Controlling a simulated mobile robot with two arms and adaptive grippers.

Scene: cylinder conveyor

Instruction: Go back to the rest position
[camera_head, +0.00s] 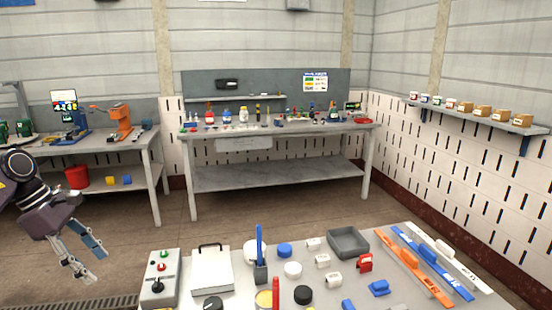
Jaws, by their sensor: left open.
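My left gripper (90,262) is at the left of the head view, over the floor and to the left of the near table (215,242). Its two fingers are apart and nothing is between them. It touches no object. Part of my left arm shows at the left edge. My right gripper does not show.
The near table holds a control box (160,279), a grey tray (348,242), several white, blue and black parts, and orange and blue rails (413,269). A long workbench (278,180) stands at the back wall, another bench at the left. Open floor lies between.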

